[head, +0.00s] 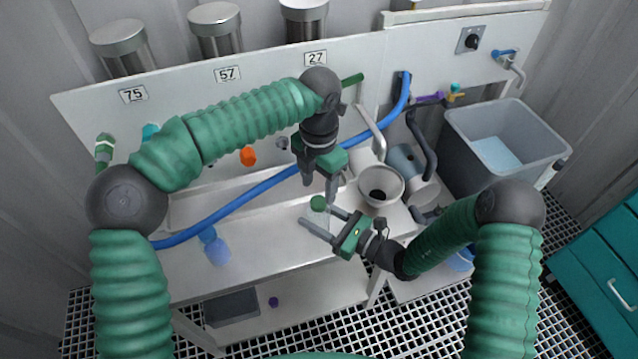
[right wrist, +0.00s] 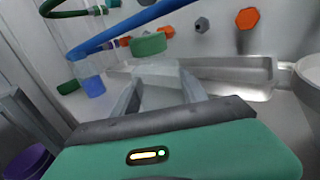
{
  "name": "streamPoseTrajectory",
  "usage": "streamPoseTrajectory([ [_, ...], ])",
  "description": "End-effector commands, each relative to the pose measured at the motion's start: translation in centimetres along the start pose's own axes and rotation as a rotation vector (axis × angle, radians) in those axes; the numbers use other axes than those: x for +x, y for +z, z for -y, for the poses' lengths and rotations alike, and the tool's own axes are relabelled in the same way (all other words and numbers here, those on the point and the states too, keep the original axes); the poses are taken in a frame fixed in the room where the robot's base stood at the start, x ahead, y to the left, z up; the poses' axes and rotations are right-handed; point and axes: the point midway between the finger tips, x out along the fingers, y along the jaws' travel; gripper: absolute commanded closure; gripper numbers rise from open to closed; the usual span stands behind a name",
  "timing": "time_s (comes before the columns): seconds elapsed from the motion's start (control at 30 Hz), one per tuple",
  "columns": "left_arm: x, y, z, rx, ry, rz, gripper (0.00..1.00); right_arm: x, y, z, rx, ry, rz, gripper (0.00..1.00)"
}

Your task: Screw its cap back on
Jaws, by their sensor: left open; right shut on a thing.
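A pale translucent bottle (head: 318,218) stands between the fingers of my right gripper (head: 316,216), which is shut on it above the bench. In the right wrist view the clear bottle (right wrist: 160,86) is between the two grey fingers. A green cap (head: 318,203) is at the bottle's top; in the right wrist view the cap (right wrist: 148,44) looks slightly tilted over the neck. I cannot tell whether it is threaded on. My left gripper (head: 320,192) points down just above the cap, open, with its fingers either side and nothing visible between them.
A white funnel-like bowl (head: 381,184) stands close right of the grippers. A blue hose (head: 250,202) crosses the bench behind them. A blue bottle (head: 217,250) is at left. A grey water tub (head: 505,140) is at far right.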

Motion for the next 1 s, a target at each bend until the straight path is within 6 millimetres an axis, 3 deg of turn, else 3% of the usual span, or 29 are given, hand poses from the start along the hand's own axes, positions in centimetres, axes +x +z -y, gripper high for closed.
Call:
streamPoseTrajectory([
  [0.13,0.1,0.0,0.2,-0.176,0.003,-0.009,0.47,0.0,0.0,0.0,0.000,0.000,-0.001,1.00],
  [0.27,0.3,-0.2,0.4,-0.547,0.011,-0.026,0.47,0.0,0.0,0.0,0.000,0.000,-0.001,1.00],
  [0.67,-0.1,-0.5,0.7,-1.934,0.057,-0.035,0.47,0.0,0.0,0.0,0.000,0.000,-0.001,1.00],
  [1.0,-1.7,-0.3,0.4,-3.123,0.049,0.002,0.47,0.0,0.0,0.0,0.000,0.000,-0.001,1.00],
])
